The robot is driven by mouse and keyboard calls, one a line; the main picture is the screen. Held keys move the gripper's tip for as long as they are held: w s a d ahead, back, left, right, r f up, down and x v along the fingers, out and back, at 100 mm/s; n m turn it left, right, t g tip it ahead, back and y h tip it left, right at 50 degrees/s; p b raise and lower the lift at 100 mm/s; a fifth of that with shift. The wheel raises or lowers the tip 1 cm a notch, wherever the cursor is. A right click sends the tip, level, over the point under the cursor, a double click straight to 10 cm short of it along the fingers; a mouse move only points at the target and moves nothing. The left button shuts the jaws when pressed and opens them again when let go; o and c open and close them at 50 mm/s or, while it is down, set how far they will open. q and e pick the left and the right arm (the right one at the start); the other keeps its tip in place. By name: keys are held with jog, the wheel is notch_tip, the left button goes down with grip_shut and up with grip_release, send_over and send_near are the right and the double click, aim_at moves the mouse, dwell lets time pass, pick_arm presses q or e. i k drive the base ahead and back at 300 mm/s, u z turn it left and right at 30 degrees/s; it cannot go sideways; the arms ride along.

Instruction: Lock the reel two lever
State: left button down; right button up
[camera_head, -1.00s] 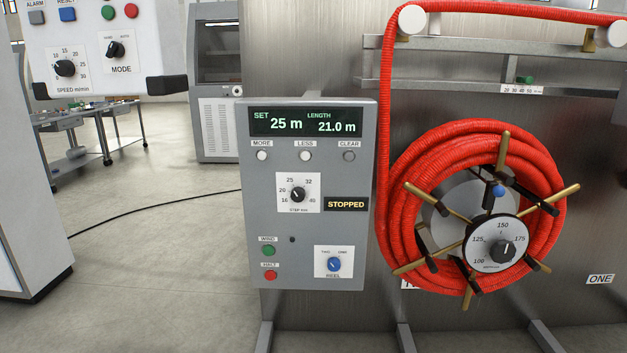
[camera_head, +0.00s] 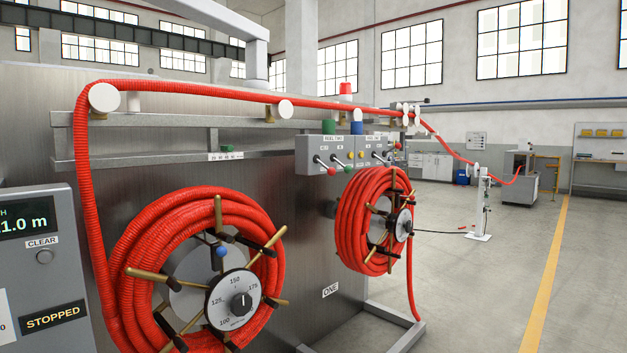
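The near reel (camera_head: 190,275) is wound with red corrugated conduit and has brass-tipped spokes and a round dial (camera_head: 232,300). A blue knob (camera_head: 220,252) shows just above the dial. A grey lever box (camera_head: 312,153) is mounted farther along the machine, above and left of the far reel (camera_head: 375,220). Its left label seems to read REEL TWO. Neither of my grippers is in view.
The grey control panel (camera_head: 45,285) at the left edge shows STOPPED. A sign reading ONE (camera_head: 330,291) is beside the far reel. Conduit runs over white rollers (camera_head: 104,97) to a white stand (camera_head: 480,210). The floor at the right (camera_head: 480,290) is clear.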

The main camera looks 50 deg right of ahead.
aim_at(331, 171)
jog(key=z, duration=1.55)
jog(key=i, duration=1.2)
jog(key=u, duration=0.2)
